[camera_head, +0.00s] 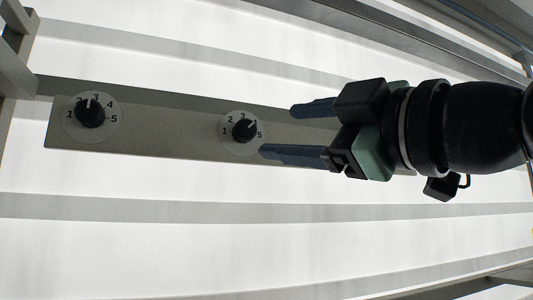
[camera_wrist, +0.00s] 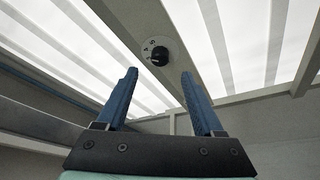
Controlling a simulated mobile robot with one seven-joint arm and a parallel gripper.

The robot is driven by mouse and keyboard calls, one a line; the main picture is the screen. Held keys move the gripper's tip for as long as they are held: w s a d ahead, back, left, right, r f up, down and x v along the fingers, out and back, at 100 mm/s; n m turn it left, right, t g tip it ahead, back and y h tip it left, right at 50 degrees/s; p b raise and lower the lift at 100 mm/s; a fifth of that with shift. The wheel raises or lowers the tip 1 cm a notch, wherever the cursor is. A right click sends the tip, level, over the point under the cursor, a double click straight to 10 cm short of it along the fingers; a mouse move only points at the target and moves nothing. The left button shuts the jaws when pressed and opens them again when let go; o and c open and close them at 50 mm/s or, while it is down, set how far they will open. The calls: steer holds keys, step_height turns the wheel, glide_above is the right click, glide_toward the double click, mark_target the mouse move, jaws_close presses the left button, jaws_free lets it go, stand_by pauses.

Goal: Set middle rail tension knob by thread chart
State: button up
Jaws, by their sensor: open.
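A grey rail (camera_head: 165,128) carries two black knobs on pale round dials numbered 1 to 5. The left knob (camera_head: 90,112) has its white mark pointing up, near 3. The other knob (camera_head: 244,128) has its mark pointing up and right, near 4. My gripper (camera_head: 278,130) is open and empty, its blue fingers pointing left, with the tips just right of this second knob. In the wrist view a single knob (camera_wrist: 159,56) shows just beyond and between the fingertips (camera_wrist: 158,74), apart from them. My arm hides the rail's right part. No thread chart is visible.
Pale grey slats (camera_head: 130,206) run across a bright white background above and below the rail. A grey frame post (camera_head: 18,60) stands at the left edge. The rail between the two knobs is clear.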

steer(key=b+v, duration=0.2)
steer(key=v, duration=0.3)
steer(key=shift+s, duration=0.2)
stand_by(0.3)
steer(key=w+a+f+m+t+h+b, duration=0.2)
steer(key=w+f+m+t+h, duration=0.1)
steer(key=f+m, duration=0.35)
steer(key=w+a+f+m+t+h+b, duration=0.2)
steer(key=f+m+t+h, duration=0.25)
steer(key=f, duration=0.25)
steer(key=s+a+f+m+t+h+b, duration=0.1)
steer(key=s+a+f+m+h, duration=0.1)
steer(key=s+f+m, duration=0.1)
steer(key=s+a+f+m+t+h+b, duration=0.1)
steer(key=s+a+f+m+t+h, duration=0.1)
steer(key=s, duration=0.4)
steer(key=shift+s+f+m+h, duration=0.35)
steer(key=shift+f+m, duration=0.3)
steer(key=shift+m, duration=0.55)
steer(key=shift+a, duration=0.1)
